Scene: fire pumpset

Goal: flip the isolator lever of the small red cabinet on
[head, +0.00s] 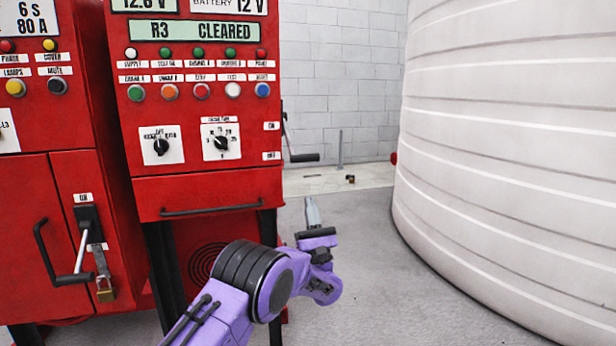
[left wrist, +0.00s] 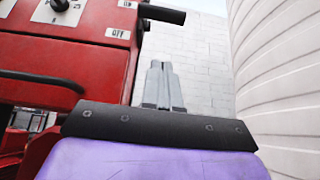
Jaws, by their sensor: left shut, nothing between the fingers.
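The small red cabinet (head: 208,188) stands in the middle of the head view on dark legs. Its isolator lever (head: 304,157) is on its right side, with ON and OFF labels beside it; the black handle is down at the OFF label and points right. In the left wrist view the black handle (left wrist: 162,13) is above my fingers, near the OFF label. My left gripper (head: 312,210) is shut and empty, pointing up below the lever and apart from it; it also shows in the left wrist view (left wrist: 160,75). My right gripper is not in view.
A larger red cabinet (head: 25,200) on the left has its own lever (head: 75,277) and a brass padlock (head: 105,288). A big white ribbed tank (head: 510,150) stands on the right. A handle bar (head: 212,209) crosses the small cabinet's lower front. Grey floor lies between cabinet and tank.

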